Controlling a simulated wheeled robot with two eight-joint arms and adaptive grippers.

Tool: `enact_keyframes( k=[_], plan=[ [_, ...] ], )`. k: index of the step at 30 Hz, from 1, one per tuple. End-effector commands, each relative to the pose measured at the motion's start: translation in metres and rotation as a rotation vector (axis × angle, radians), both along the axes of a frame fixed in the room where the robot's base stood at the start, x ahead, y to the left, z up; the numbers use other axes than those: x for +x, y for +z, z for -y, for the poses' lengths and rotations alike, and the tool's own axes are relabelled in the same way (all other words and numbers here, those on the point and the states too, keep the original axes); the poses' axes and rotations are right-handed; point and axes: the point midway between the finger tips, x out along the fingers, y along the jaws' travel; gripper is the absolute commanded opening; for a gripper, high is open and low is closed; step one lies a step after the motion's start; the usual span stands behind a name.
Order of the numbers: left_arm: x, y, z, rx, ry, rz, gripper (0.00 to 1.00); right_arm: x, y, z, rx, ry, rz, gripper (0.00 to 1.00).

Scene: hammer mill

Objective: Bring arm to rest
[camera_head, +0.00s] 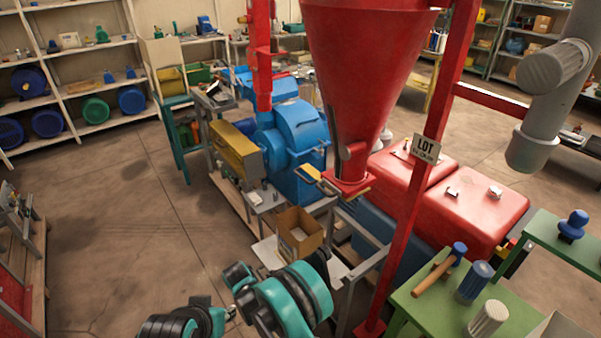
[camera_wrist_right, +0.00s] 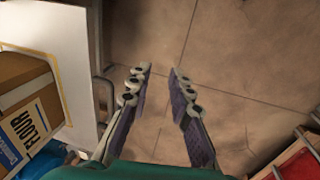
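My right gripper (camera_wrist_right: 161,70) shows in the right wrist view with its two fingers apart. Nothing is between them, and bare concrete floor lies beyond the tips. In the head view, teal and black links of my arms reach in at the bottom middle; no gripper fingers can be made out there. My left gripper does not show. An open cardboard box (camera_head: 298,234) sits on a white board under the red hopper (camera_head: 370,65). A box marked FLOUR (camera_wrist_right: 30,110) shows at the left of the right wrist view, apart from the fingers.
The blue mill (camera_head: 294,135) stands behind the box. A red post (camera_head: 415,190) rises at the right. A green table (camera_head: 470,290) holds a mallet (camera_head: 435,275) and cylinders. A red-edged rack (camera_wrist_right: 295,165) shows at the wrist view's lower right. The left floor is mostly clear.

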Motion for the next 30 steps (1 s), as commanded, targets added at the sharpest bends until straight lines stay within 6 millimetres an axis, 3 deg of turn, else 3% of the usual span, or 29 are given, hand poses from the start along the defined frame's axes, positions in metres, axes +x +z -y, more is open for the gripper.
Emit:
enact_keyframes(
  k=[8, 17, 23, 30],
  plan=[
    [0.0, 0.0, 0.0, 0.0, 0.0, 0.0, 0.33, 0.012, 0.042, 0.018, 0.03, -0.032, 0.023, 0.2],
    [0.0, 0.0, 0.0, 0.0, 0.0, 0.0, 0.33, 0.023, 0.121, 0.059, 0.085, -0.095, 0.072, 0.2],
    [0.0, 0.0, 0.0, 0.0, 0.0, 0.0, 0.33, 0.015, 0.203, 0.116, 0.147, -0.169, 0.138, 0.2],
    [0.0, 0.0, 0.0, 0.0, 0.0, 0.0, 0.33, -0.023, 0.284, 0.19, 0.222, -0.27, 0.236, 0.2]
  ],
)
